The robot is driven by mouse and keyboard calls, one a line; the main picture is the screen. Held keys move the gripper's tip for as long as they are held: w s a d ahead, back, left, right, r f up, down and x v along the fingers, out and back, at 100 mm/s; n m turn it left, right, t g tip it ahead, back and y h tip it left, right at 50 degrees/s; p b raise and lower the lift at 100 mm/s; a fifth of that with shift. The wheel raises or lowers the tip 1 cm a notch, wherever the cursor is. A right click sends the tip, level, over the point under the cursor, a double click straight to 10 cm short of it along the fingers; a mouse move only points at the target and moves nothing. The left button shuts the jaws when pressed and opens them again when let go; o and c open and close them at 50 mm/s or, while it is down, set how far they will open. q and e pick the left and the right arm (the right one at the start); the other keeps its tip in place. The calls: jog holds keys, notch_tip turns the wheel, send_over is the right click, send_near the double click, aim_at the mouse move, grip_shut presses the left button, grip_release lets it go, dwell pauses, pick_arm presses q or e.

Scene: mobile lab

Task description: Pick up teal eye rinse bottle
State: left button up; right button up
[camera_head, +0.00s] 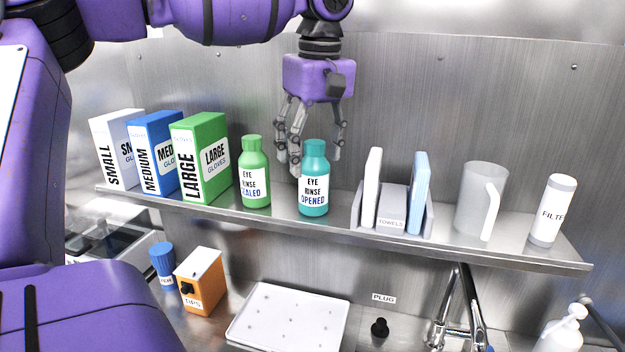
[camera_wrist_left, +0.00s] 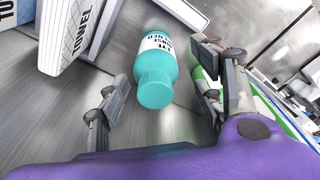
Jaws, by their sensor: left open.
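The teal eye rinse bottle (camera_head: 314,178), labelled "EYE RINSE OPENED", stands upright on the metal shelf (camera_head: 345,231). My left gripper (camera_head: 310,165) hangs from above, fingers pointing down, just behind the bottle; the bottle hides part of a finger. In the left wrist view the teal bottle (camera_wrist_left: 157,75) shows cap toward the camera, between the spread fingers of my left gripper (camera_wrist_left: 155,105). The gripper is open and holds nothing; I cannot tell whether a finger touches the bottle. My right gripper is not in view.
A green eye rinse bottle (camera_head: 254,172) stands close on the left, with glove boxes (camera_head: 201,160) beyond it. A towel holder (camera_head: 391,212) stands to the right, then a clear jug (camera_head: 477,200) and a filter bottle (camera_head: 551,211). The wall is close behind the shelf.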

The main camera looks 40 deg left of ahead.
aim_at(313, 183)
pick_arm(q)
jog(key=f, duration=0.6)
jog(key=shift+w+a+f, duration=0.25)
jog(key=shift+a+f, duration=0.05)
jog(key=shift+f, duration=0.25)
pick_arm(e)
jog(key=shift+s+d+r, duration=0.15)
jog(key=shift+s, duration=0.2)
pick_arm(q)
jog(key=c, duration=1.1)
jog(key=shift+c, duration=1.1)
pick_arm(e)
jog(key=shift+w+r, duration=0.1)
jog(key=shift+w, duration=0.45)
